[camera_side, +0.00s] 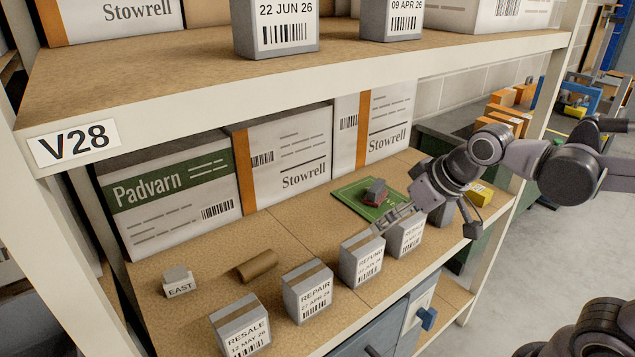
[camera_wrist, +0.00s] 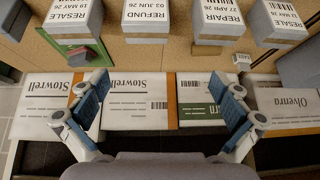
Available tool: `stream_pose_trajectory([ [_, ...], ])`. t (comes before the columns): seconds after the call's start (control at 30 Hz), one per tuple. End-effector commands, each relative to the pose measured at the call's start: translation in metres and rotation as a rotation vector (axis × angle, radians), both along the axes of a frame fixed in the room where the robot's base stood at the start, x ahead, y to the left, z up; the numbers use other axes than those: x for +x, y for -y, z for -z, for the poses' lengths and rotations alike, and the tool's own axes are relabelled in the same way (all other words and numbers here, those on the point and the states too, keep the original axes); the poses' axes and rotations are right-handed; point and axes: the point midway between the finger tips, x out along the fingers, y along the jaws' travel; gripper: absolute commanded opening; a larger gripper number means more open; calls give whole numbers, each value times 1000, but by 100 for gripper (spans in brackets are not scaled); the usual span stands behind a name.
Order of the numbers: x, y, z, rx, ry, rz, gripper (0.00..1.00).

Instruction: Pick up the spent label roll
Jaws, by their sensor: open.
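The spent label roll (camera_side: 257,265) is a small brown cardboard tube lying on its side on the middle shelf, between the EAST block (camera_side: 178,281) and the REPAIR box (camera_side: 307,290).
Several grey labelled boxes line the shelf's front edge, including the RESALE box (camera_side: 240,325). Large Padvarn (camera_side: 168,195) and Stowrell (camera_side: 283,158) cartons stand behind. A red-and-grey object (camera_side: 376,191) sits on the green mat (camera_side: 352,197). The upper shelf (camera_side: 190,75) hangs above.

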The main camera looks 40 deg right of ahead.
Motion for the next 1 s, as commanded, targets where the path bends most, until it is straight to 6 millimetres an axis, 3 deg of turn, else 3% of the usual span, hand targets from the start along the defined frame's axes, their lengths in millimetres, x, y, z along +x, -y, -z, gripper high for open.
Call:
stream_pose_trajectory([
  [0.2,55,-31,-14,21,-58,-24,100],
  [0.47,112,-72,-9,36,-120,-45,100],
  [0.8,179,-136,23,45,-199,-69,100],
  [1.0,209,-167,47,42,-251,-71,100],
])
